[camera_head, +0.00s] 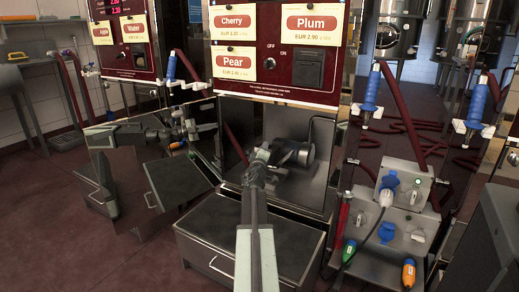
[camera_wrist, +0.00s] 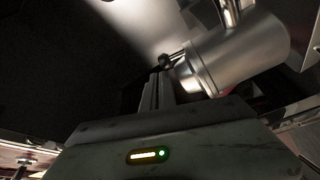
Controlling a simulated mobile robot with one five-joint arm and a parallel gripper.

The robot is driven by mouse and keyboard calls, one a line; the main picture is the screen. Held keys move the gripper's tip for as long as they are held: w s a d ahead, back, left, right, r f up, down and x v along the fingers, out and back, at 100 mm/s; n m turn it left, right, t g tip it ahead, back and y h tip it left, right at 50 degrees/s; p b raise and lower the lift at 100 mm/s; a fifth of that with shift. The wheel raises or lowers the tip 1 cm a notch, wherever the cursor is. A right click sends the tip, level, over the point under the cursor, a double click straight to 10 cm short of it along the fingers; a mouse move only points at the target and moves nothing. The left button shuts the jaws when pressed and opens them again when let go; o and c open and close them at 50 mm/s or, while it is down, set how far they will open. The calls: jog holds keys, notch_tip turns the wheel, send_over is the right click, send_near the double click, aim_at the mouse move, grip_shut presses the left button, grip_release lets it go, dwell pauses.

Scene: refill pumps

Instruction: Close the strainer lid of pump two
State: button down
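A metal cylinder (camera_head: 294,152) lies in the open lower bay of the Cherry, Plum and Pear pump. In the wrist view the bright cylinder (camera_wrist: 240,55) is close, at the upper right, with a collar at its near end. A small dark round knob (camera_wrist: 165,61) sits beside that end, with thin rods running toward the collar. My gripper (camera_wrist: 158,82) reaches to this knob. Its narrow fingers look close together, and I cannot tell whether they grip the knob. In the head view my gripper (camera_head: 264,157) is just left of the cylinder. The strainer lid's position is unclear.
A grey box with blue and orange connectors (camera_head: 385,215) and a blue-handled nozzle (camera_head: 372,90) are at the right.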

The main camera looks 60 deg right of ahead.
jog(key=shift+s+d+g, duration=0.3)
jog(key=shift+s+d, duration=0.1)
jog(key=shift+s, duration=0.45)
jog(key=w+v, duration=0.1)
jog(key=v, duration=0.7)
jog(key=shift+w+a+b, duration=0.2)
jog(key=shift+a+b, duration=0.05)
jog(key=shift+b, duration=0.15)
